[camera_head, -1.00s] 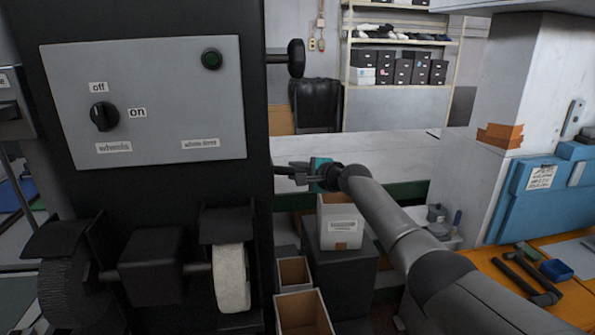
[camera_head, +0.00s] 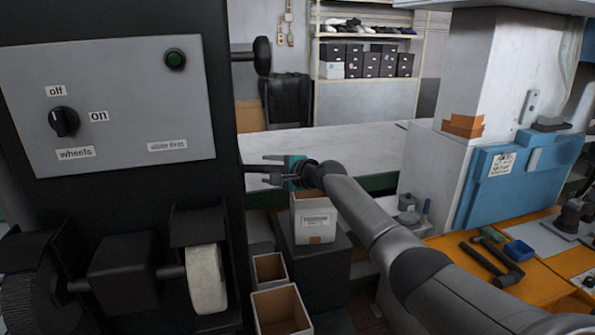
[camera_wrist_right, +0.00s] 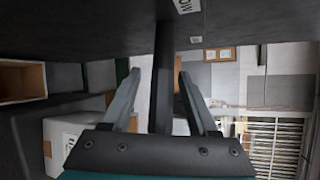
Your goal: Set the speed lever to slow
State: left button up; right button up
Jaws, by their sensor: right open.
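A dark bar (camera_wrist_right: 163,75), which looks like the speed lever, stands out from the black machine side in the right wrist view. A small label (camera_wrist_right: 187,8) whose letters look like "slow" is beside its base, upside down. My right gripper (camera_wrist_right: 156,90) is open, with one finger on each side of the bar. I cannot tell whether either finger touches it. In the head view the right gripper (camera_head: 266,170) is beside the machine's right edge, and the lever there is small and hard to separate from the fingers. My left gripper is out of view.
A black knob (camera_head: 262,56) sticks out above my gripper. A pale wheel (camera_head: 206,280) and open boxes (camera_head: 280,310) are below. A white carton (camera_head: 316,220) stands under my wrist.

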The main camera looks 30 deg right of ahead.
jog(key=v, duration=1.3)
jog(key=shift+s+p, duration=0.35)
jog(key=shift+p, duration=0.05)
